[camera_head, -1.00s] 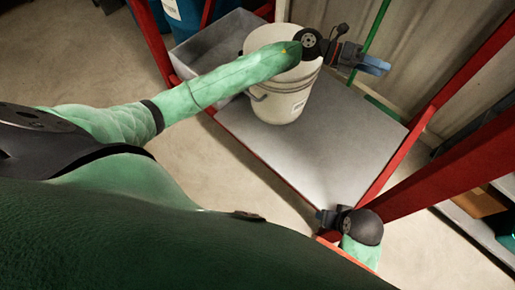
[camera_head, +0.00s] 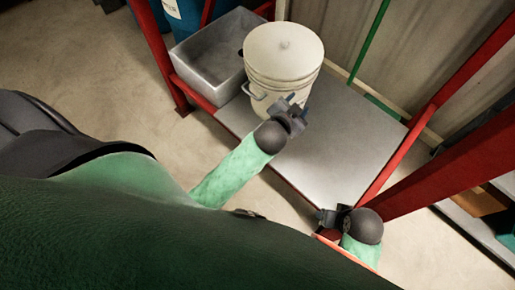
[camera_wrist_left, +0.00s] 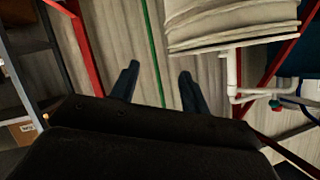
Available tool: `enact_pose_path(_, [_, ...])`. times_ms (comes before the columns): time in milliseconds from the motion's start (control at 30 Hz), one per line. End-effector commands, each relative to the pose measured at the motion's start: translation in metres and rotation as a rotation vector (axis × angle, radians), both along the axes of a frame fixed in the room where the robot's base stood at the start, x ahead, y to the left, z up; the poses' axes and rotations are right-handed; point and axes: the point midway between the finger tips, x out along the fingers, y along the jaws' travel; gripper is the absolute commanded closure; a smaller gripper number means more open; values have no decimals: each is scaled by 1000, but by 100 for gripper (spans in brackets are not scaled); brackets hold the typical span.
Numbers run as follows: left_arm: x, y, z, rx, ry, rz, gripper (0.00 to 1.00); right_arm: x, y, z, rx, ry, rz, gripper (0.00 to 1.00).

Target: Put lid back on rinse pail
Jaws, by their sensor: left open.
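The white rinse pail (camera_head: 280,92) stands on the grey shelf beside the metal tank. In the left wrist view the pail (camera_wrist_left: 232,22) shows at the upper right. My left gripper (camera_head: 290,102) is in front of the pail at its lower part and is open and empty; its two fingers (camera_wrist_left: 157,82) stand apart in the wrist view. My right gripper (camera_head: 325,217) is at the shelf's front right corner; its jaws are too small to read.
A grey metal tank (camera_head: 208,62) stands left of the pail. Red frame posts (camera_head: 150,48) bound the shelf (camera_head: 325,165), and a green pole (camera_head: 368,42) rises behind. The shelf's right part is clear. A blue drum (camera_head: 185,15) stands at the back left.

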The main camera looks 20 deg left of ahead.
Motion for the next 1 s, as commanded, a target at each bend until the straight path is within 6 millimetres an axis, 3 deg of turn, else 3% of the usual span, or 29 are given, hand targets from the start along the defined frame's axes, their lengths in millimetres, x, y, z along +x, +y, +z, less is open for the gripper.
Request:
enact_pose_path(33, [-24,6,-20,-37,109,33,54,0,0,0,0,0,0,45])
enact_pose_path(200, [-110,19,-75,-144,474,113,54,0,0,0,0,0,0,45])
enact_pose_path(400, [-204,22,-106,-231,817,149,54,0,0,0,1,-1,-1,45])
enact_pose_path(500, [-233,22,-110,-253,917,154,54,0,1,1,3,-1,-2,45])
enact_pose_path(633, [-249,21,-112,-266,972,153,54,1,1,1,4,-2,-2,45])
enact_pose_path(900, [-250,21,-111,-266,977,153,54,2,2,2,5,-4,-3,45])
enact_pose_path(1000, [-252,26,-102,-257,988,164,54,1,-1,8,-3,6,-4,45])
